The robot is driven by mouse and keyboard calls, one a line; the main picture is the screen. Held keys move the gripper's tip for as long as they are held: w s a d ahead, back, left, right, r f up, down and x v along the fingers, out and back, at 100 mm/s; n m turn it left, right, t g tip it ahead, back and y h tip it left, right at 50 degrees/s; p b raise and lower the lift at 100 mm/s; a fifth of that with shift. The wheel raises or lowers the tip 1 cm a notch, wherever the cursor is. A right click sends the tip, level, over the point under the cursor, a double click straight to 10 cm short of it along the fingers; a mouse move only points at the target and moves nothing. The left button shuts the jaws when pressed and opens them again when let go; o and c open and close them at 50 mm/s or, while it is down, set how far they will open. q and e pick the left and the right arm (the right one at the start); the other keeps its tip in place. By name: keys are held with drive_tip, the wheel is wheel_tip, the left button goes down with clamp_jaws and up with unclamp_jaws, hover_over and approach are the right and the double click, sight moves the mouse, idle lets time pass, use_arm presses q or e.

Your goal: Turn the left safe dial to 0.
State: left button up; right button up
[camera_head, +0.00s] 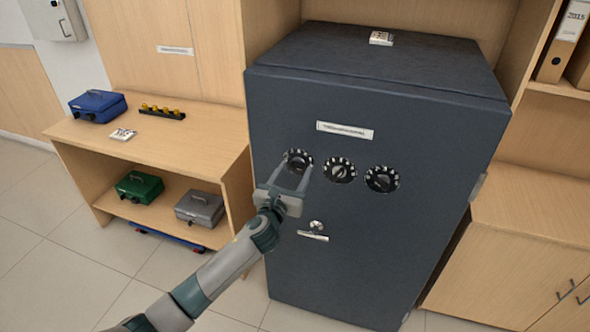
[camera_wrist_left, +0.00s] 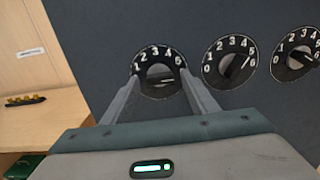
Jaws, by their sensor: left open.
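The dark blue-grey safe (camera_head: 370,235) has three black dials with white numbers in a row on its door. The left dial (camera_head: 298,160) also shows in the left wrist view (camera_wrist_left: 158,62), its knob between my fingers; the fingers hide part of its scale. In the wrist view its pointer aims right, below the 5. The middle dial (camera_head: 340,171) and right dial (camera_head: 382,179) stand clear to the right. My left gripper (camera_head: 297,170) is open, its two fingers reaching the left dial on either side of the knob. I cannot tell whether they touch it. My right gripper is not in view.
A silver handle (camera_head: 313,235) and keyhole sit below the dials. To the left, a wooden table (camera_head: 190,133) holds a blue cash box (camera_head: 97,106), with green (camera_head: 139,187) and grey (camera_head: 200,208) boxes on its shelf. A cabinet (camera_head: 510,265) stands right.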

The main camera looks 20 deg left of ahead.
use_arm(q)
drive_tip(key=shift+w, duration=0.4)
drive_tip(key=c, duration=1.1)
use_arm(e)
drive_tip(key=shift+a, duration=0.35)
